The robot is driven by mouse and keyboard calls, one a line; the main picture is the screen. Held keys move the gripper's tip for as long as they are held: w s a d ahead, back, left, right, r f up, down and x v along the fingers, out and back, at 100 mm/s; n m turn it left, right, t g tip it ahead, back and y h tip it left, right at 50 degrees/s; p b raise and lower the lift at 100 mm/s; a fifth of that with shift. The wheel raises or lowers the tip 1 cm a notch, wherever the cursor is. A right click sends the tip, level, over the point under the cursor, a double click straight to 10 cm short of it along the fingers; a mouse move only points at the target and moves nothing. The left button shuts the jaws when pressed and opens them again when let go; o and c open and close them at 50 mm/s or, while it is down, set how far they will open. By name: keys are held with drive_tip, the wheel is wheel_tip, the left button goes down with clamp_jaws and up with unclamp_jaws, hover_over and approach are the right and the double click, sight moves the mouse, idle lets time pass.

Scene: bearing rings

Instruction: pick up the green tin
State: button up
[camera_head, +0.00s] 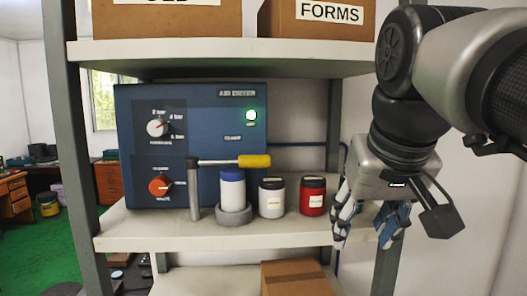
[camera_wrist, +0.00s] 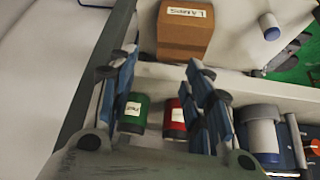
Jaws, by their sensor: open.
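The green tin (camera_wrist: 134,113) with a dark lid and pale label shows in the wrist view, between my spread fingers and closer to the left one. In the head view I cannot make it out; my gripper covers the shelf right of the red tin. My gripper (camera_head: 366,236) is open and empty at the right end of the shelf, fingers pointing down. In the wrist view its fingers (camera_wrist: 162,62) frame the green tin and the red tin (camera_wrist: 175,117). I cannot tell whether a finger touches either. The red tin (camera_head: 312,196) stands upright in the head view.
Left of the red tin stand a white tin (camera_head: 271,198) and a blue-capped white bottle (camera_head: 232,190) at a grey ring (camera_head: 234,216). A yellow-ended bar on a post is beside them. The air dryer (camera_head: 190,120) stands behind; an upper shelf (camera_head: 220,55) runs above.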

drive_tip(key=w+d+r+p, duration=0.25)
drive_tip(key=r+p, duration=0.55)
drive_tip(key=r, duration=0.9)
drive_tip(key=shift+m, duration=0.3)
drive_tip(key=x, duration=1.1)
drive_tip(key=w+b+x, duration=0.1)
drive_tip(key=x, duration=0.5)
drive_tip(key=shift+w, duration=0.3)
drive_tip(key=shift+s+r, duration=0.1)
drive_tip(key=shift+c, duration=0.6)
drive_tip(key=c, duration=0.7)
